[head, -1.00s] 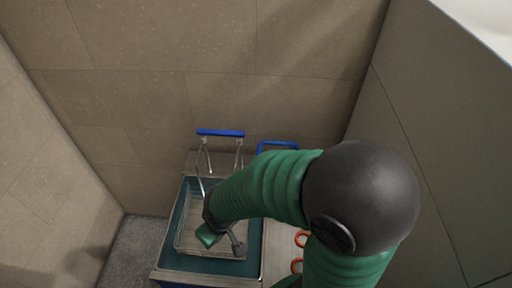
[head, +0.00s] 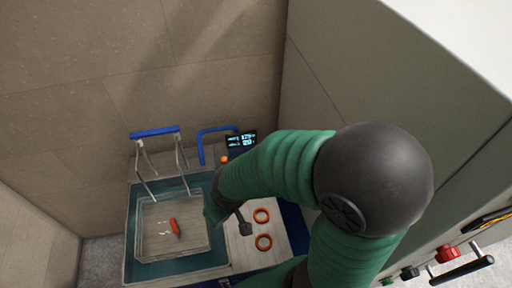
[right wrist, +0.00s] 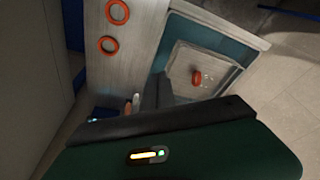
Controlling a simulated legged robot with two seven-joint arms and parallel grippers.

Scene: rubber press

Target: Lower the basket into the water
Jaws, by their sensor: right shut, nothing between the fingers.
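The wire basket (head: 153,246) sits inside the teal-walled water tank (head: 133,265), with its blue handle (head: 155,131) standing up at the back. It also shows in the right wrist view (right wrist: 180,53). A red-orange ring (head: 174,227) lies in the basket, with small whitish bubbles or glints beside it. I cannot tell how deep the basket is in the water. My right gripper (head: 240,222) is shut and empty, just right of the basket by the tank's right edge, apart from the handle. My left gripper is not in view.
Two orange rings (head: 261,215) lie on the pale counter right of the tank. Behind are a bent blue bar (head: 203,148) and a small display (head: 241,141). A machine with a red knob (head: 446,253) stands at the right. Walls close in behind and left.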

